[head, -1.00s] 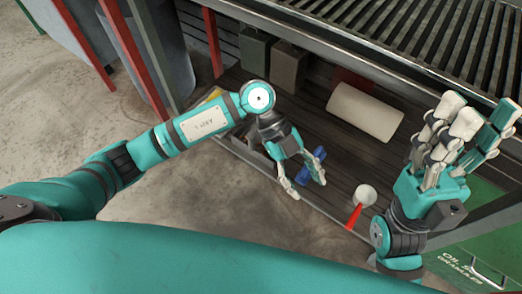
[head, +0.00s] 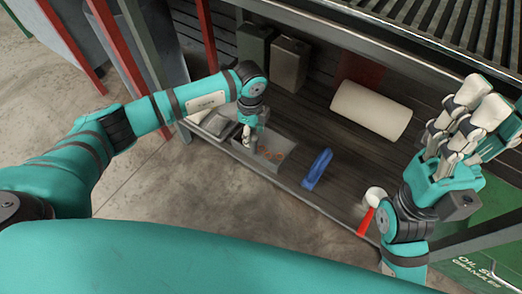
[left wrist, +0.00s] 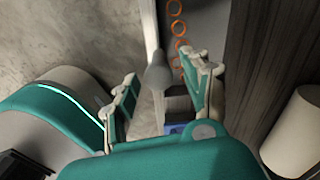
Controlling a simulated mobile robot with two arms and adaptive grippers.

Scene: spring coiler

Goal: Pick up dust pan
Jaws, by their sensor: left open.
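My left gripper (head: 249,143) points down over the near edge of the low shelf, at the left end of an open grey tray (head: 283,143) with copper-coloured rings in it. A dark grey, pan-like thing (head: 214,123) lies just left of the gripper; it looks like the dust pan, but the arm hides part of it. In the left wrist view, the open fingers (left wrist: 160,92) stand on either side of a grey rounded end, perhaps its handle (left wrist: 158,77). I cannot tell whether they touch it. My right gripper (head: 465,112) is raised at the right, open and empty.
A blue object (head: 317,168) lies on the shelf right of the tray. A red-handled tool with a white round head (head: 369,210) is farther right. A slatted rack overhangs the back.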

